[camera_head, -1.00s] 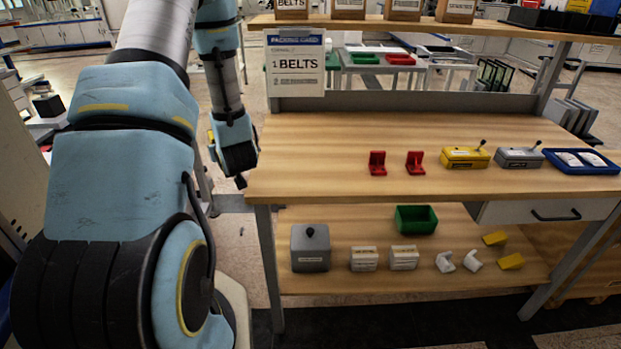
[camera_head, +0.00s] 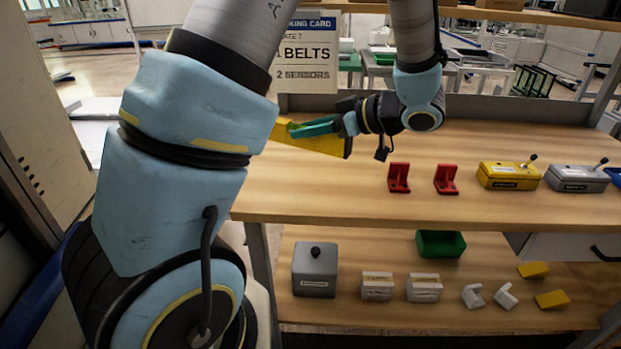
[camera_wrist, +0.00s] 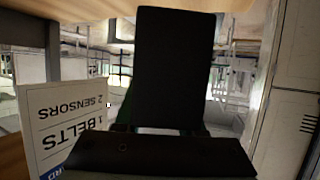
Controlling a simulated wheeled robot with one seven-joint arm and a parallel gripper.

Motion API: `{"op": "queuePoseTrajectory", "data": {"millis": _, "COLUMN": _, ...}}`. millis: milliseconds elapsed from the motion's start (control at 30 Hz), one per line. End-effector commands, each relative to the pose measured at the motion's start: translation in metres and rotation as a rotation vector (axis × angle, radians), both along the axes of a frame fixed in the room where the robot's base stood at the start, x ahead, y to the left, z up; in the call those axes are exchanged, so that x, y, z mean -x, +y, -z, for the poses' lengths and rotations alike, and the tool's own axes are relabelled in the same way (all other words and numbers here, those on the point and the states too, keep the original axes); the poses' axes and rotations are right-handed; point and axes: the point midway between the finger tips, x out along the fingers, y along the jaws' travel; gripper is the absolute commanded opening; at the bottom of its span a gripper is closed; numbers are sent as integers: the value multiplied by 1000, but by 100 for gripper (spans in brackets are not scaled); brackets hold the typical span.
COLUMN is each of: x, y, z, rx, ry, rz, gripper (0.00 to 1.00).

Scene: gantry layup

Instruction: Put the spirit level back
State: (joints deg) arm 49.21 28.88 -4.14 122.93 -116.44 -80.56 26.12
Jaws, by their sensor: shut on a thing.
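The spirit level (camera_head: 328,146) is a yellow bar with a dark end, at the upper left of the bench in the head view. My gripper (camera_head: 302,130), with teal fingers, is shut on it and holds it above the bench's left end. The bar slants slightly down to the right. Two red L-shaped brackets (camera_head: 399,178) (camera_head: 446,179) stand empty on the bench top, to the right of and nearer than the level. In the wrist view a large dark block fills the middle; I cannot tell which part of the level it is.
The wooden bench top (camera_head: 330,195) is clear left of the brackets. A yellow box (camera_head: 508,176) and a grey box (camera_head: 577,178) with levers stand to their right. A hanging card (camera_head: 308,55) is behind my gripper. The lower shelf holds a green bin (camera_head: 440,244) and several small items.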

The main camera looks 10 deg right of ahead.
Motion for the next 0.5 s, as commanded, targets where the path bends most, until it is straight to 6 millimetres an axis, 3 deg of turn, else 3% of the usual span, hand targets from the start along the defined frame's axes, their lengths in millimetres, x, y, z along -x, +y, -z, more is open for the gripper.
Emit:
{"op": "queuePoseTrajectory", "data": {"millis": 200, "x": 1, "y": 1, "z": 39, "rx": -5, "ry": 4, "rz": -2, "gripper": 0}}
{"op": "queuePoseTrajectory", "data": {"millis": 500, "x": 1, "y": 1, "z": 73, "rx": -6, "ry": 3, "rz": -1, "gripper": 0}}
